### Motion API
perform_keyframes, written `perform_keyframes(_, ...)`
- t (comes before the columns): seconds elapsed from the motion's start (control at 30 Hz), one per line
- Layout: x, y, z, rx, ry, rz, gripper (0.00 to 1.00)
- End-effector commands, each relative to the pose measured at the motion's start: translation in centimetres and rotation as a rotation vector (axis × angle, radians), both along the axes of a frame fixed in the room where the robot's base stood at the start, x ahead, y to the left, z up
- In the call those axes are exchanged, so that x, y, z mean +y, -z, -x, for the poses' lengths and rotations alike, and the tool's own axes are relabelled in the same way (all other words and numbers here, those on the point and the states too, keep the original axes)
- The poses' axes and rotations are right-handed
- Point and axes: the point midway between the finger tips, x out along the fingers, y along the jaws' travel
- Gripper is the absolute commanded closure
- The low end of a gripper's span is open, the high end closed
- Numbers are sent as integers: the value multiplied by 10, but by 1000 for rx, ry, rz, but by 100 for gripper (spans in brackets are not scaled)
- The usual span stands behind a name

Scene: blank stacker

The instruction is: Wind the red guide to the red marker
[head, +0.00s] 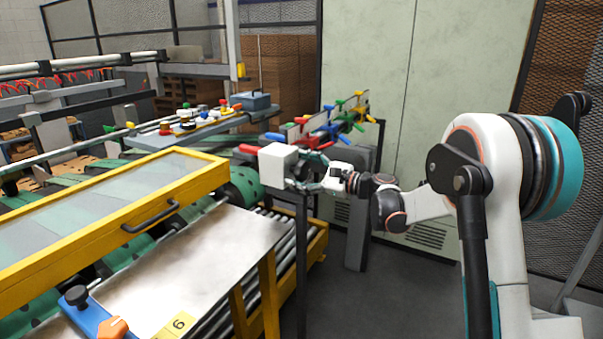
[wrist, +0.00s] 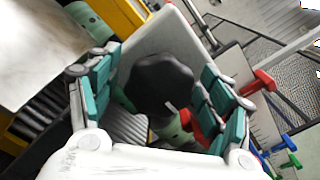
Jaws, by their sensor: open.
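My gripper (head: 310,182) is at the right side of a white box (head: 278,165) on a dark post. In the wrist view my gripper (wrist: 160,68) is open, its teal-padded fingers on either side of a round black knob (wrist: 162,84) with a white mark on its edge. The knob stands in front of a pale grey plate; I cannot tell whether the fingers touch it. A red part (wrist: 194,128) shows partly behind the right finger. In the head view a red bar (head: 249,149) sticks out left of the white box. I cannot tell which red part is the guide or the marker.
Red, blue, green and yellow handles (head: 333,128) stand behind the box. A yellow-framed guard (head: 110,216) and a sheet on rollers (head: 190,265) lie to the left. A pale cabinet (head: 415,110) stands behind. The grey floor in front is clear.

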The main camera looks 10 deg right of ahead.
Motion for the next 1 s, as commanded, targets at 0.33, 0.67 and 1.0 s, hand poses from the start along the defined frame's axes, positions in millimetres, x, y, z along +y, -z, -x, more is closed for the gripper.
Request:
perform_keyframes(0.33,0,0,0,0,0,0,57)
perform_keyframes(0.67,0,0,0,-6,0,5,72)
perform_keyframes(1.0,0,0,0,-123,0,88,72)
